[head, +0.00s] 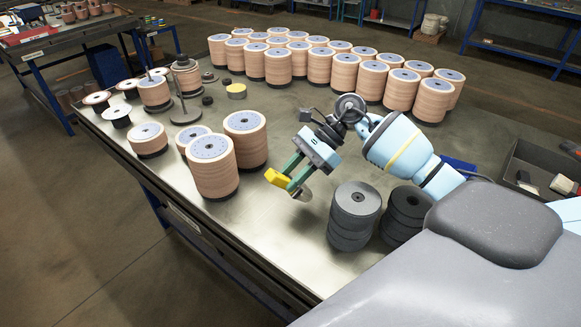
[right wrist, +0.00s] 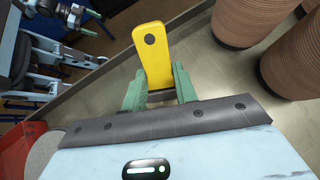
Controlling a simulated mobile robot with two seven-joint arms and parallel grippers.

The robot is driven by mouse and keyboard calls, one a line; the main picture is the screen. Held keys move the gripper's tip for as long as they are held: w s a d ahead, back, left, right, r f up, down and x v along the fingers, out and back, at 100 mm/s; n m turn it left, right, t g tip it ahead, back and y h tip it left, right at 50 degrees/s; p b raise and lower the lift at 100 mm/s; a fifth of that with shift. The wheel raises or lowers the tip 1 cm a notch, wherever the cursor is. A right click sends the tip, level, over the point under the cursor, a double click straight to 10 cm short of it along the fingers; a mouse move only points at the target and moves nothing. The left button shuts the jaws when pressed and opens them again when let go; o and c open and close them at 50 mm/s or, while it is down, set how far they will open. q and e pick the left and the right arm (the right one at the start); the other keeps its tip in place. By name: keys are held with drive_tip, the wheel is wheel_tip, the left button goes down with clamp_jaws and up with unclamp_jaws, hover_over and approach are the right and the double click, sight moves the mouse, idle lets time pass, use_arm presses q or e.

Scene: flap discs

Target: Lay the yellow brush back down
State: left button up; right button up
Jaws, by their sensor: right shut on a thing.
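The yellow brush (head: 278,177) is held between the green fingers of my right gripper (head: 291,176), over the metal table (head: 255,220). In the head view its yellow block points left, and a thin greyish part shows below the fingers on the right. In the right wrist view the yellow handle (right wrist: 153,55), with a dark round hole, stands out beyond the fingertips (right wrist: 160,90). I cannot tell how high the brush is above the table.
Tan disc stacks (head: 213,168) stand left of the gripper; dark stacks (head: 353,215) stand close on its right. Many tan stacks (head: 320,65) fill the back. Spools (head: 117,115) and a yellow-topped tin (head: 236,91) lie back left. Bare table lies below the gripper.

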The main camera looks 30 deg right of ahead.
use_arm(q)
drive_tip(key=shift+s+f+b, duration=0.3)
drive_tip(key=shift+s+f, duration=0.15)
drive_tip(key=shift+f, duration=0.05)
use_arm(e)
drive_tip(key=shift+f, duration=1.75)
use_arm(q)
drive_tip(key=shift+w, duration=0.1)
use_arm(e)
drive_tip(key=o, duration=1)
drive_tip(key=shift+o, duration=0.2)
use_arm(q)
drive_tip(key=shift+s+f+g+b, duration=0.2)
drive_tip(key=shift+s+f+b, duration=0.25)
drive_tip(key=shift+f, duration=0.15)
drive_tip(key=shift+s+f+g+b, duration=0.2)
drive_tip(key=shift+s+f+b, duration=0.1)
drive_tip(key=shift+f+b, duration=0.2)
use_arm(e)
drive_tip(key=v, duration=0.7)
drive_tip(key=shift+d+r, duration=0.3)
use_arm(q)
drive_tip(key=shift+f, duration=0.1)
